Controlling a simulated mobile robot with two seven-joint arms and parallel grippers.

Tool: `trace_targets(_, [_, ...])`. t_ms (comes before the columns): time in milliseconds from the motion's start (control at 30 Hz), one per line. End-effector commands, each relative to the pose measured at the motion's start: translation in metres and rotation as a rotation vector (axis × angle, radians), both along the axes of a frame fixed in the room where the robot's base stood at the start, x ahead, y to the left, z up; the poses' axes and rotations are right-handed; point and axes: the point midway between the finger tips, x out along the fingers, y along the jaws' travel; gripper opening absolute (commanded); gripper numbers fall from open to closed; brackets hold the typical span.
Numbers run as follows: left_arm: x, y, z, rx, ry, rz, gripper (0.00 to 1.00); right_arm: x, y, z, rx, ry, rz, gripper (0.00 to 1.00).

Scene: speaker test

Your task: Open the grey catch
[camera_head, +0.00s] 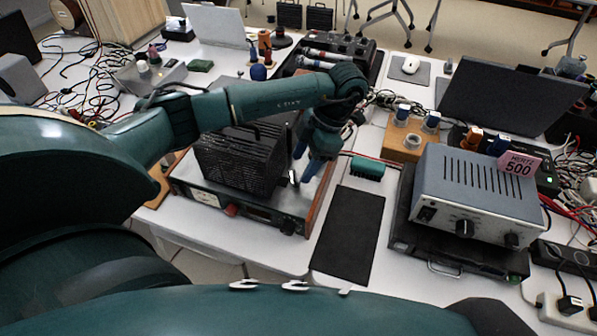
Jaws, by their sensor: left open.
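A small light grey piece, which looks like the catch (293,178), shows at the right end of a black ribbed box (238,165). The box sits on a low wood-sided unit (262,213) on the white table. My left arm reaches over the box from the left. My left gripper (306,163) points down, open, just right of the box's end and close to the grey piece. I cannot tell whether a finger touches it. The arm hides part of the box's top and back. My right gripper is not in view.
A black mat (349,234) lies clear to the right of the unit. Beyond it, a grey instrument (475,200) with a pink "500" card stands on a black case (455,250). A green block (367,168) with red wires lies behind the mat. Cables crowd the table's left side.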

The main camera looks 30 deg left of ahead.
Motion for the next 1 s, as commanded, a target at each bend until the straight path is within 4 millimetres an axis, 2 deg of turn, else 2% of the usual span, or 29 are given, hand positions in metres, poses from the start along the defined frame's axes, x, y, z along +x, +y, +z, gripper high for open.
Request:
trace_targets(100, [-0.006,0.005,-0.016,0.000,0.002,0.002,0.53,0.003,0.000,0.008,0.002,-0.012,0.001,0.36])
trace_targets(300, [-0.010,0.009,-0.032,-0.001,-0.001,0.000,0.53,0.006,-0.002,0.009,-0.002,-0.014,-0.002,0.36])
trace_targets(633, [-0.011,0.010,-0.035,-0.001,-0.001,0.000,0.52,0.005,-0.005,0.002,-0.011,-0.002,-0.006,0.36])
trace_targets(1000, [-0.011,0.010,-0.035,-0.001,-0.001,0.000,0.22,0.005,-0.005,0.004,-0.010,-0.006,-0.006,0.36])
